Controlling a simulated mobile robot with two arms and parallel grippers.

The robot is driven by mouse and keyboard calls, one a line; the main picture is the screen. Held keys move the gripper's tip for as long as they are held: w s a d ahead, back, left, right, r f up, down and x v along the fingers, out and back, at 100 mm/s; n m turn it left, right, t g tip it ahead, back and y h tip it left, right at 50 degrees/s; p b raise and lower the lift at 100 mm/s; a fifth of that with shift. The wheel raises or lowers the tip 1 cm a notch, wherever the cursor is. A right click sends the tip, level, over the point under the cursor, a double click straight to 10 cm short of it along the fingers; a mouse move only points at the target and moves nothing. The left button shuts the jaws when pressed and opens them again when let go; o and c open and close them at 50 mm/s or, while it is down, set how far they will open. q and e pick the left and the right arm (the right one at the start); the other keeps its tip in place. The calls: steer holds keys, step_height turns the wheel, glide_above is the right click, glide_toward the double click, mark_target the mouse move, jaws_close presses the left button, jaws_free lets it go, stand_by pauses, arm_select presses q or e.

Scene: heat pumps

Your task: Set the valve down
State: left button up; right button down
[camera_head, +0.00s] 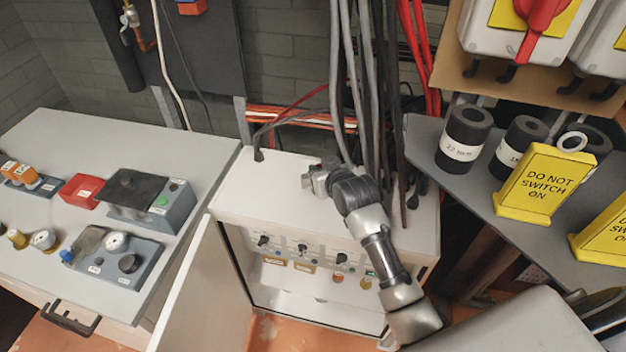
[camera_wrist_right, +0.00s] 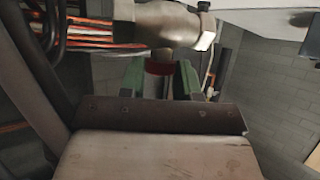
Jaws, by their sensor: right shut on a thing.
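The valve is a grey metal body with a short side stub and a red ring. It shows in the right wrist view (camera_wrist_right: 165,25) beyond my fingertips. My right gripper (camera_wrist_right: 158,80) has green-lined fingers and is shut on the valve by the part just below the red ring. In the head view the small metallic valve (camera_head: 317,179) is at the end of my right arm, over the white top of the open cabinet (camera_head: 270,185). I cannot tell whether the valve touches that top. My left gripper is not in view.
Grey hoses and dark cables (camera_head: 365,90) rise just behind my right gripper. A grey shelf (camera_head: 480,195) at right holds black cylinders (camera_head: 464,138) and yellow signs (camera_head: 545,182). The left bench (camera_head: 130,135) carries control boxes and a red box (camera_head: 82,190). The cabinet top's left part is clear.

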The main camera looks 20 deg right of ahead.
steer(key=shift+w+a+f, duration=0.55)
steer(key=shift+w+a, duration=0.1)
steer(key=shift+w, duration=0.15)
steer(key=shift+f+p, duration=0.4)
steer(key=shift+f, duration=1.65)
steer(key=shift+f, duration=0.15)
steer(key=c, duration=0.8)
jaws_free()
steer(key=v, duration=1.2)
steer(key=shift+s+b, duration=0.1)
steer(key=shift+b, duration=0.25)
